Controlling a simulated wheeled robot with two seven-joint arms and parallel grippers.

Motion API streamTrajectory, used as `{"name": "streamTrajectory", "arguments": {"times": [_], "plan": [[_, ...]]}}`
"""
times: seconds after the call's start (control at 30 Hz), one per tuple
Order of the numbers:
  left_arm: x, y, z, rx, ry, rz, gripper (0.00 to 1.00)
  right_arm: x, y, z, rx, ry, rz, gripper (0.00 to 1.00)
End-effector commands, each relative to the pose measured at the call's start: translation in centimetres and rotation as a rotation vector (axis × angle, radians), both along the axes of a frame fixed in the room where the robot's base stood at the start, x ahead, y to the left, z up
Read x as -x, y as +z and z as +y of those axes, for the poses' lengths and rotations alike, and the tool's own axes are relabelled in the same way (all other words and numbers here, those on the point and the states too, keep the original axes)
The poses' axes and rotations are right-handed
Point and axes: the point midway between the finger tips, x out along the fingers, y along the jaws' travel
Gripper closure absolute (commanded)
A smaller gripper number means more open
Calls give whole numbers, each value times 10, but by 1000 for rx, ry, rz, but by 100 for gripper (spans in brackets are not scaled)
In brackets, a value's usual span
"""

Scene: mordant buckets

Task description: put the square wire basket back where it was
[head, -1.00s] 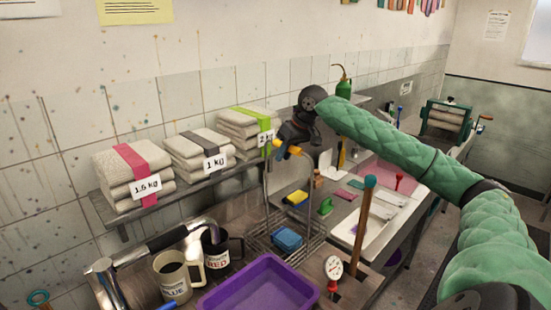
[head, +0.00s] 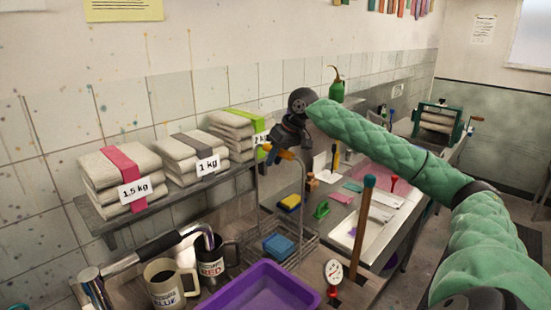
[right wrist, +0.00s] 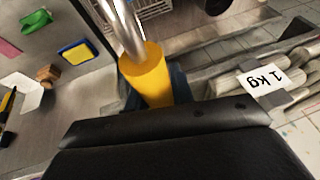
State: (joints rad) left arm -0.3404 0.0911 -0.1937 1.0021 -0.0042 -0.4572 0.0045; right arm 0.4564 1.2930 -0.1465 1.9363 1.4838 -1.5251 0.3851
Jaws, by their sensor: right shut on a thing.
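The square wire basket (head: 306,243) is in the middle of the head view, behind the purple tub. Its tall wire handle rises to a yellow grip (right wrist: 147,78), which the right wrist view shows close up. My right gripper (head: 279,152) is shut on this grip from above. Part of the basket's wire side (right wrist: 152,9) shows at the top of the right wrist view. A blue block (head: 278,246) appears inside the basket. I cannot tell whether the basket's base touches the bench. My left gripper is not in view.
The purple tub (head: 262,300) and mugs (head: 166,286) stand close in front and left. A shelf (head: 150,212) with weighed cloth stacks is left of the handle. A dial gauge (head: 333,272) and a wooden stick (head: 362,225) stand to the right. A yellow sponge (head: 290,202) lies behind.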

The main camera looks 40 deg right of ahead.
Motion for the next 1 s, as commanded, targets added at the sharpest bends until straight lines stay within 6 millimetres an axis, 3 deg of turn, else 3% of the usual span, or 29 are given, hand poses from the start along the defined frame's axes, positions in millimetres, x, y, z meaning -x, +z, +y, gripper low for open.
{"name": "streamTrajectory", "arguments": {"times": [0.03,0.13,0.53,0.67,0.73,0.8,1.0], "plan": [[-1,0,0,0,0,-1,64,0,-1,0,0,0,0,75],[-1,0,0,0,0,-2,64,0,-1,0,0,0,0,55],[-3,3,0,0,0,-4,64,1,6,-1,1,0,0,55],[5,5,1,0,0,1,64,7,23,-5,3,-1,-1,55],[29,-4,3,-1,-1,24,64,12,34,-8,3,-1,0,55],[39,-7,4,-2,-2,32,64,17,46,-11,2,-2,-1,55],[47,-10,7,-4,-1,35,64,31,79,-19,2,-1,0,55]]}}
